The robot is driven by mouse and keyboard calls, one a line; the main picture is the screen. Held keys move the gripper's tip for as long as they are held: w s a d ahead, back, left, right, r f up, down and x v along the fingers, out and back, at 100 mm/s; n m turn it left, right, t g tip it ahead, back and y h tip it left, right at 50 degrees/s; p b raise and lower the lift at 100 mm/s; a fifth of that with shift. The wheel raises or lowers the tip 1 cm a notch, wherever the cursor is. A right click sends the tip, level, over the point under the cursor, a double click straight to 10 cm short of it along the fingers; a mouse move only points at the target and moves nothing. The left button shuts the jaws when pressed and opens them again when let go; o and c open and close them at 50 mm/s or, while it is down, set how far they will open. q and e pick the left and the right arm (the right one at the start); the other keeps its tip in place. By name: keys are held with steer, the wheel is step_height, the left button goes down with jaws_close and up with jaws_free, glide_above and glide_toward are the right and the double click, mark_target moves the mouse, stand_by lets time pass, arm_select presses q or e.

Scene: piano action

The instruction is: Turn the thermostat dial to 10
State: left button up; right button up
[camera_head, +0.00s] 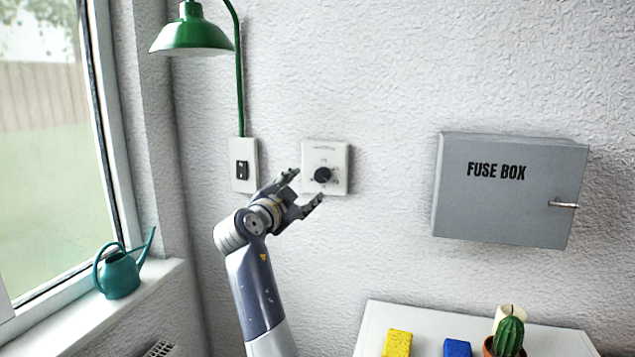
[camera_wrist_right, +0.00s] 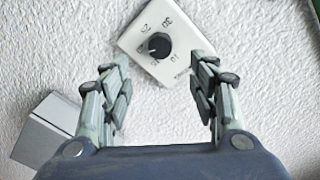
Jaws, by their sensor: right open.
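The thermostat is a white square plate (camera_head: 336,187) on the wall with a round black dial (camera_head: 323,175) in its middle. In the right wrist view the dial (camera_wrist_right: 159,45) shows at the top, ringed by numbers such as 10, 25 and 30 on the plate (camera_wrist_right: 190,27). A pale mark on the dial is too small to read surely. My right gripper (camera_head: 306,187) is open, just left of and below the dial in the head view. In the wrist view its fingers (camera_wrist_right: 172,82) are spread wide, with the dial beyond and between them, apart from both. My left gripper is not in view.
A black switch (camera_head: 242,170) on a white plate is left of the thermostat, under a green lamp (camera_head: 192,35). A grey fuse box (camera_head: 505,205) hangs at right. Below are a white tabletop (camera_head: 375,328), sponges and a cactus (camera_head: 508,335). A watering can (camera_head: 120,274) stands on the sill.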

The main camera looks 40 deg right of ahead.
mark_target(320, 177)
steer(key=p+x, duration=0.3)
steer(key=x, duration=0.6)
steer(key=shift+w+d+r+p, duration=0.1)
steer(key=shift+d+p, duration=0.05)
steer(key=shift+p, duration=0.2)
steer(key=shift+w+d, duration=0.45)
steer(key=shift+d, duration=0.15)
steer(key=c, duration=1.1)
